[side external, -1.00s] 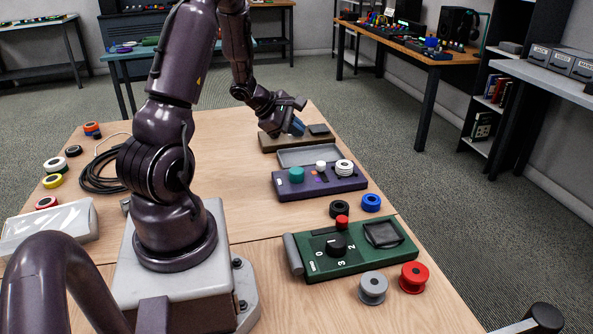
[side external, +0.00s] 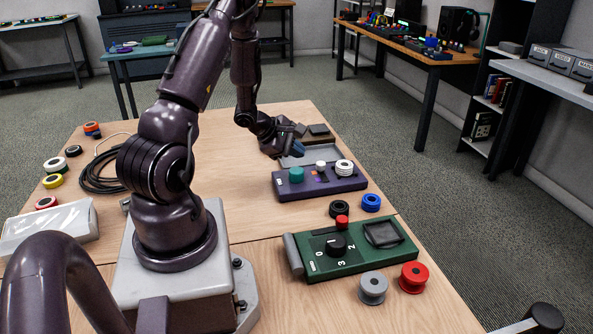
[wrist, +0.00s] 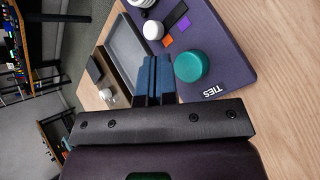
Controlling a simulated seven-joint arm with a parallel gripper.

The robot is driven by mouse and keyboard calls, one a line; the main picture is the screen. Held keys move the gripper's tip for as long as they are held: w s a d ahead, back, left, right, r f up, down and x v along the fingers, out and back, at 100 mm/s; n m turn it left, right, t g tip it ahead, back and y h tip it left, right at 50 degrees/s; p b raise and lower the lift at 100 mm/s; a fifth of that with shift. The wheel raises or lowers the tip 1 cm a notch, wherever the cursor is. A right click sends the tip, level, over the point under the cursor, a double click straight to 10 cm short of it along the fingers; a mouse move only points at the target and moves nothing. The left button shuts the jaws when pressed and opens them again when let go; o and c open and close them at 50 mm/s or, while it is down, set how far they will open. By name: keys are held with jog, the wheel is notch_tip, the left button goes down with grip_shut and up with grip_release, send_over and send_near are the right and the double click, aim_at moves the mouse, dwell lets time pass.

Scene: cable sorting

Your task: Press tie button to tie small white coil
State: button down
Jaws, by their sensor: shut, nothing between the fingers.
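A purple panel (side external: 315,188) marked TIES (wrist: 212,91) lies on the wooden table. It carries a round teal button (side external: 296,175), a small white knob (side external: 321,166) and a white ribbed coil (side external: 344,167). In the wrist view the panel (wrist: 228,48) shows the teal button (wrist: 191,66), the white knob (wrist: 153,30) and only the lower edge of the coil (wrist: 143,3). My gripper (side external: 297,151) is shut and empty, above the grey tray at the panel's far edge. Its blue fingertips (wrist: 155,76) appear just left of the teal button in the wrist view.
The grey tray (wrist: 127,46) adjoins the panel. A brown board (side external: 317,138) lies behind. A green panel (side external: 360,258) with a black dial and red button stands nearer, with several spools around it. A black cable coil (side external: 97,176) lies left.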

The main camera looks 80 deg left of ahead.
aim_at(303, 170)
jog(key=shift+f, duration=1.15)
jog(key=shift+f, duration=0.15)
dwell(1.1)
jog(key=shift+f, duration=0.25)
jog(key=shift+f, duration=0.8)
dwell(0.8)
dwell(0.3)
jog(key=shift+r, duration=1.25)
jog(key=shift+r, duration=2.5)
